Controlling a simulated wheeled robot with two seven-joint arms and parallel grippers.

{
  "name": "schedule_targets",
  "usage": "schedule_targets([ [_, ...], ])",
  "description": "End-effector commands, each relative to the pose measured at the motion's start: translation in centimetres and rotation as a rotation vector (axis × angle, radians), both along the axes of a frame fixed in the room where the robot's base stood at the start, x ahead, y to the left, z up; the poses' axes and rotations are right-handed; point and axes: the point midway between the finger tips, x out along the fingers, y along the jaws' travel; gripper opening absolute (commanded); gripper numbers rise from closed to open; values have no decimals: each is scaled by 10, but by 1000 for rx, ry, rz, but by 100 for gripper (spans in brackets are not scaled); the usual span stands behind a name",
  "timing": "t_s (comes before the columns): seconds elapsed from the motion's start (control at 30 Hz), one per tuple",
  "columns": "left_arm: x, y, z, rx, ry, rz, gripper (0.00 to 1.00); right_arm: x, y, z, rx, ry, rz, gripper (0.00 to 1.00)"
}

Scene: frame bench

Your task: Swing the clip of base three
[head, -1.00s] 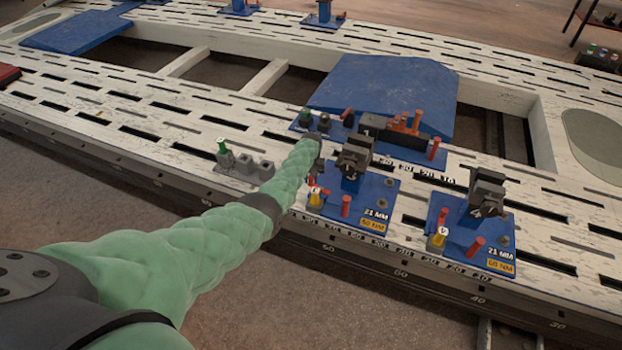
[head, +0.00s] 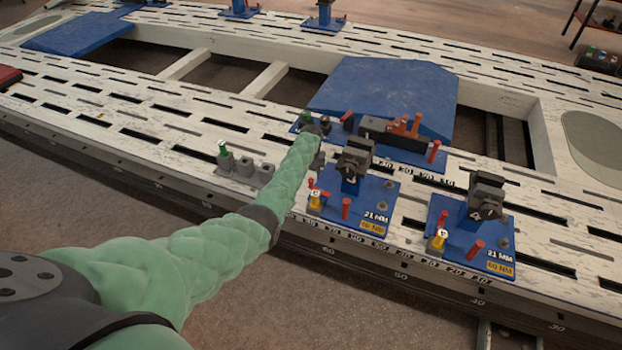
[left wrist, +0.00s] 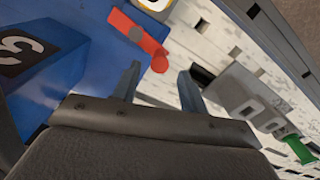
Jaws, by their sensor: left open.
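Base three is a blue plate (head: 372,211) with a dark clamp head (head: 355,160) on a blue post. In the left wrist view its post bears a black "3" label (left wrist: 20,50). A yellow peg (head: 314,201) and a red pin (head: 346,207) stand at the plate's front. My left gripper (left wrist: 158,72) is open and empty, its two fingers apart, close to the red bar's rounded end. In the head view my left arm partly hides the gripper.
Base four (head: 470,240) stands to the right with its own clamp head. Behind is a blue plate with a black block (head: 402,138) and red levers. Grey sockets (head: 245,166), one with a green peg, sit left of my arm. The slotted white frame (head: 190,125) has openings.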

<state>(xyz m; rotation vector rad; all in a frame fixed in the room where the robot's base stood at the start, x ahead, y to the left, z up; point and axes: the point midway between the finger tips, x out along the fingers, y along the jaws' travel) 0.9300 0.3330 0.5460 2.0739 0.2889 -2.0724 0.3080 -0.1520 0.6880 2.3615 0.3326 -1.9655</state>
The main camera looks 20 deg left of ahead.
Motion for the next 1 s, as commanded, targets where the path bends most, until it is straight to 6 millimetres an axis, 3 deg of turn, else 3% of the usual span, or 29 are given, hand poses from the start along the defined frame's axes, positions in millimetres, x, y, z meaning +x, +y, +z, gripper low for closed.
schedule_targets([
  [0.3,-1,0,27,-1,2,0,43,-1,0,-1,-1,5,0,36],
  [1.0,-4,0,31,-2,22,-51,43,-3,3,-1,3,8,2,36],
])
